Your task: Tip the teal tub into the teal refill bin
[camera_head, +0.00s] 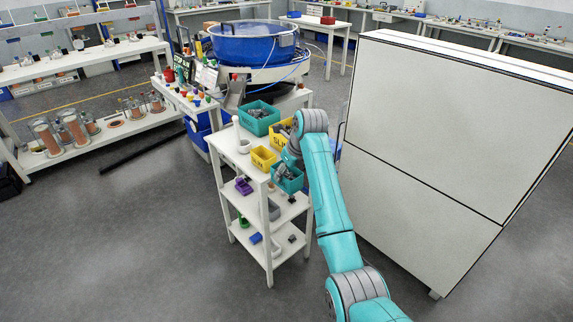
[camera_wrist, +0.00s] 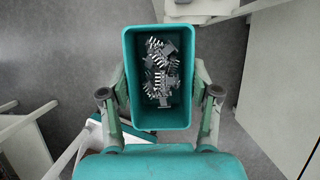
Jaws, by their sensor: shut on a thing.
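In the wrist view the teal tub (camera_wrist: 158,125) fills the middle, with grey connector pieces (camera_wrist: 161,72) inside. My gripper (camera_wrist: 160,95) is shut on the tub, one finger at each side wall.
A yellow bin (camera_head: 263,160) and another yellow bin (camera_head: 275,139) stand between tub and refill bin. A blue bowl feeder (camera_head: 252,48) is behind. A tall white cabinet (camera_head: 440,130) stands right of my arm.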

